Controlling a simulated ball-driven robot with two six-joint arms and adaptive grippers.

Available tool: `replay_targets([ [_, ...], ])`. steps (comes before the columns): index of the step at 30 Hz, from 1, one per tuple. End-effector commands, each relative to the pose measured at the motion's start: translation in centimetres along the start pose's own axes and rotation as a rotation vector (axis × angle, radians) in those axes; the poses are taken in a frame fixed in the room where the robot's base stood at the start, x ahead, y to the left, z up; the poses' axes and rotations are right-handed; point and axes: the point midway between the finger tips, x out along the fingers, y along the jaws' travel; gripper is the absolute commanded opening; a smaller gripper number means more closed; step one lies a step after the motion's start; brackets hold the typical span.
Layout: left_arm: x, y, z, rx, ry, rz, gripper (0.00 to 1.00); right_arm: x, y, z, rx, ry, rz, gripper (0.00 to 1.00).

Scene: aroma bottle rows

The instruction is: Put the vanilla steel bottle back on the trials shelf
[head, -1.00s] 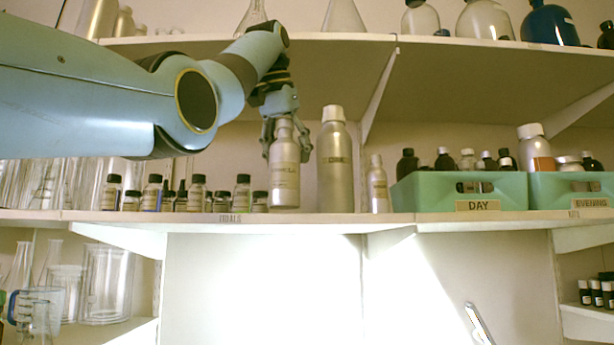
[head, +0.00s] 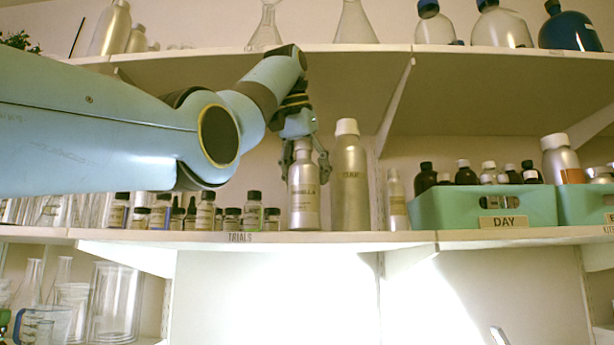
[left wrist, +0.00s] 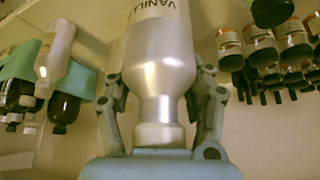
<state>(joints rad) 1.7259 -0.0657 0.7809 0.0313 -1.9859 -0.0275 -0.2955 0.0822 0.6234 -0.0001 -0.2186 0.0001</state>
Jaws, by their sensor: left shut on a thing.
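The vanilla steel bottle (head: 304,192) stands upright at the trials shelf (head: 200,237), its base at or very near the shelf's surface. My left gripper (head: 304,155) is shut on its upper part from above. In the left wrist view the bottle (left wrist: 160,60) fills the middle, its label reading "VANILL", with the gripper fingers (left wrist: 160,115) on both sides of its neck. The "TRIALS" label (head: 240,238) is on the shelf edge, left of the bottle. My right gripper is not in view.
A taller steel bottle (head: 350,185) stands close to the right of the vanilla bottle. Small dark-capped bottles (head: 253,210) stand close to its left. Farther right are a slim bottle (head: 397,205) and a green "DAY" bin (head: 470,210). An upper shelf (head: 350,55) holds glassware.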

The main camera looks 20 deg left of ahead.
Motion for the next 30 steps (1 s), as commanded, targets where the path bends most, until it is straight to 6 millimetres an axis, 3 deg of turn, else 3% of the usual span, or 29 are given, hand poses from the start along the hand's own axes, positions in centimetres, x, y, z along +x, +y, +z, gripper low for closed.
replay_targets([
  [1,0.1,0.0,0.0,0.0,0.0,0.0,0.0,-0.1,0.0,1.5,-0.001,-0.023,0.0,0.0],
  [4,0.3,0.0,0.1,0.0,0.0,0.0,0.0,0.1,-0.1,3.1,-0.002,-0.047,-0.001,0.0],
  [5,0.3,0.0,0.2,0.0,-0.002,0.0,0.53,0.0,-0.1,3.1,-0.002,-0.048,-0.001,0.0],
  [10,0.3,0.0,0.1,0.0,-0.002,0.0,0.76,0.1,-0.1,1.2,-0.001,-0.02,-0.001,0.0],
  [15,0.2,0.0,0.1,0.0,-0.001,0.0,0.78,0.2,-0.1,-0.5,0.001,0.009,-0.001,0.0],
  [22,-0.4,0.0,0.0,0.0,0.002,0.0,0.78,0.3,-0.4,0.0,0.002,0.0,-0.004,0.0],
  [30,-5.1,0.0,0.2,0.0,0.002,0.0,0.78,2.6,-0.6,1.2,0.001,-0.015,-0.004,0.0],
])
